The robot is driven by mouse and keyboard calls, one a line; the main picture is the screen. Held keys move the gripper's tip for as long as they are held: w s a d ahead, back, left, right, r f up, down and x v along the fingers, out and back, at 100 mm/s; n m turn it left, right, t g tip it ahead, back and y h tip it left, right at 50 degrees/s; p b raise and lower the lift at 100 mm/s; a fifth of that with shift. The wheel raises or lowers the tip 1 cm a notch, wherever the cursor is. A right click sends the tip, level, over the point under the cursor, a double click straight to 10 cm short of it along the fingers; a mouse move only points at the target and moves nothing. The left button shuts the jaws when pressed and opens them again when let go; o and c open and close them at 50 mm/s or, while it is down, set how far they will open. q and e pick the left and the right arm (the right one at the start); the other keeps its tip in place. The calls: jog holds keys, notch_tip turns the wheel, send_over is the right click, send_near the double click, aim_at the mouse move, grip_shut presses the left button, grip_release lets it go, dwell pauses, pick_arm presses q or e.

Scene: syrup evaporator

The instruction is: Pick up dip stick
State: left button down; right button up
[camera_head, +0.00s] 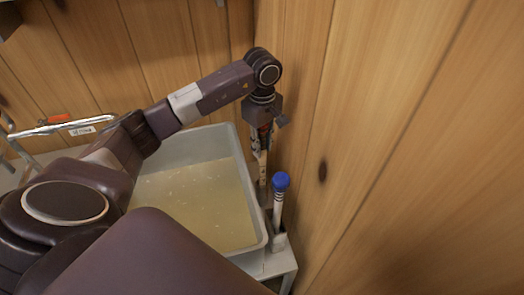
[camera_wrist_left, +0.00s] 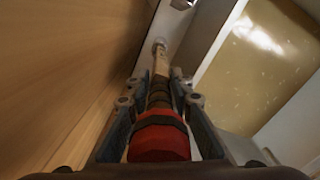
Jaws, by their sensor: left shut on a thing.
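My left gripper (camera_head: 264,138) points down at the front of the wooden corner, shut on a dip stick (camera_head: 262,172). In the left wrist view the jaws (camera_wrist_left: 161,102) close around the dip stick's dark upper part, with its thick red end (camera_wrist_left: 158,143) nearest the camera. Its pale shaft (camera_wrist_left: 160,62) runs away from the jaws. In the head view the marked shaft hangs upright beside the pan's right edge. I cannot tell whether its lower end is still in a holder. My right gripper is not in view.
A grey pan (camera_head: 190,146) of cloudy yellowish liquid lies left of the stick. A second stick with a blue knob (camera_head: 281,181) stands just to the right. The wooden wall (camera_head: 400,150) is close on the right. A metal rail (camera_head: 75,123) is at left.

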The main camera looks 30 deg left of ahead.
pick_arm(q)
notch_tip(320, 180, up, 9)
jog(key=shift+b, duration=0.9)
notch_tip(320, 180, up, 7)
jog(key=shift+r+p, duration=0.1)
jog(key=shift+p, duration=0.35)
jog(key=shift+r, duration=0.95)
